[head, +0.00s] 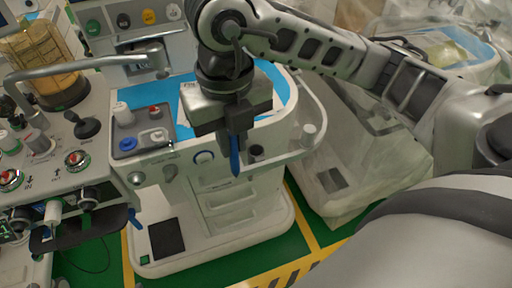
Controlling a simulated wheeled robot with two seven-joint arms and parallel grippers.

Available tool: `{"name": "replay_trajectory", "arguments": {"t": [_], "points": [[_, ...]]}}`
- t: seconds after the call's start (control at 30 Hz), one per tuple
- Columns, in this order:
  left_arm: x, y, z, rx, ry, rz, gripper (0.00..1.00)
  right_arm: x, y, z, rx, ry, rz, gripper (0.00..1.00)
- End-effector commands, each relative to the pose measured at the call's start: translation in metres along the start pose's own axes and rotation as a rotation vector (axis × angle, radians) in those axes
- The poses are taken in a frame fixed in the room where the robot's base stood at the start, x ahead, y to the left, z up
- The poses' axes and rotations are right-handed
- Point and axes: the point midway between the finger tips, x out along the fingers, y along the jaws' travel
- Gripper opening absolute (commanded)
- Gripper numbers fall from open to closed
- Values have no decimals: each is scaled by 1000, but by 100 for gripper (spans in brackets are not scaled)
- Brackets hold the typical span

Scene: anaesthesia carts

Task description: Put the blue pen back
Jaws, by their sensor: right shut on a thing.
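My right gripper (237,135) hangs down in front of the white cart (274,132). It is shut on the blue pen (235,163), which points down, roughly upright, below the fingers. The pen's upper end is hidden by the gripper. A small dark round cup or opening (256,151) sits on the cart's side ledge, just right of the pen. The pen appears beside it, not in it; the exact depth between them is hard to tell. My left gripper is not in view.
A grey tray (128,152) with several small capped items sits at the cart's left. The anaesthesia machine (95,160) with knobs and a bent pipe (90,66) stands at far left. A plastic-covered cart (335,180) stands close on the right. Green floor (85,262) shows below.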

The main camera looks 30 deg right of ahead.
Motion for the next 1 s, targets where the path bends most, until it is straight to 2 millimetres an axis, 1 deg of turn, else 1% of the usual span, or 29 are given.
{"name": "replay_trajectory", "arguments": {"t": [0.13,0.37,0.5,0.63,0.7,0.87,0.93,1.0], "points": [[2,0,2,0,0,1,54,14,-20,18,20,8,-2,0],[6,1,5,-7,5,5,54,41,-59,59,17,8,0,0],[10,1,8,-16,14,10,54,68,-75,76,13,9,0,0],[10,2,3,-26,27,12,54,83,-85,86,11,5,-1,0],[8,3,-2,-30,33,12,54,86,-88,90,10,4,0,0],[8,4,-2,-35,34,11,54,93,-92,94,10,3,-1,0],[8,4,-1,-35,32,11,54,100,-96,98,10,4,-2,0],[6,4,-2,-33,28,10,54,111,-95,96,8,7,-1,0]]}}
